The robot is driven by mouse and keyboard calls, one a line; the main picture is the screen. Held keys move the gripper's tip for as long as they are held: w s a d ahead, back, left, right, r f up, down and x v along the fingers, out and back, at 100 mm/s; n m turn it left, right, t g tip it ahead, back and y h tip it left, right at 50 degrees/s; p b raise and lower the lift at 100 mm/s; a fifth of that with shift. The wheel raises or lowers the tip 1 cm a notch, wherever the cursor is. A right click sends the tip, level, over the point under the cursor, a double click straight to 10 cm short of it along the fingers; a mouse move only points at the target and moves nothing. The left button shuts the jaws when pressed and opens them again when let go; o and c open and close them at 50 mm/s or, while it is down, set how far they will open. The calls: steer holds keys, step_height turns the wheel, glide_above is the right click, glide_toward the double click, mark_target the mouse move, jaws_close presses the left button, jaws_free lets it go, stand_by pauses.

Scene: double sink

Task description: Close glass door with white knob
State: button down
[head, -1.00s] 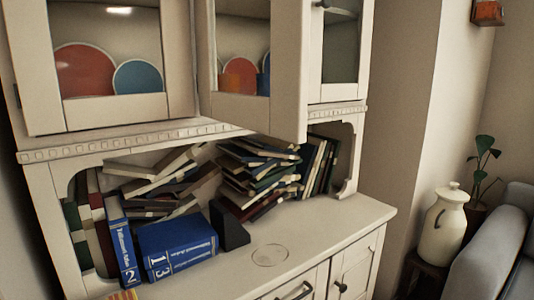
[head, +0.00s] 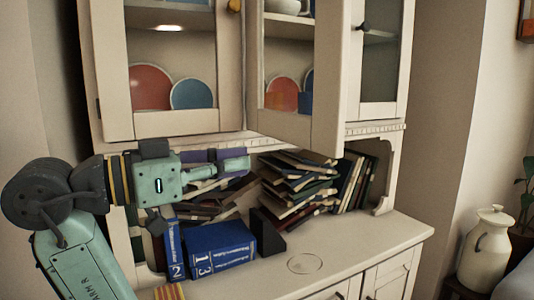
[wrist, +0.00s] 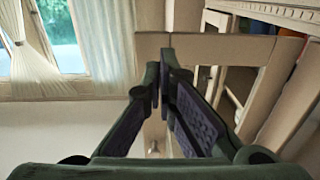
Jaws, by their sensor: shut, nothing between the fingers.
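The open glass door (head: 328,100) is in the middle of the cabinet's upper part in the head view, swung outward. No white knob can be made out on it in the head view. My gripper (head: 246,163) is in front of the bookshelf, below and left of the open door, apart from it in the picture. In the wrist view my gripper (wrist: 160,65) is shut and empty, with a pale door frame (wrist: 225,48) beyond the fingertips. A small pale knob-like shape (wrist: 153,148) shows between the fingers; I cannot tell which door it belongs to.
Blue books (head: 220,248) and a pile of books (head: 297,185) fill the shelf. The counter (head: 355,248) is clear at right. A white jug (head: 485,248) stands further right.

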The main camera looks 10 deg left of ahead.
mark_target(316, 150)
steer(key=p+x, duration=0.4)
steer(key=x, duration=0.8)
steer(key=shift+d, duration=0.1)
steer(key=shift+w+d+p, duration=0.35)
steer(key=shift+d, duration=0.05)
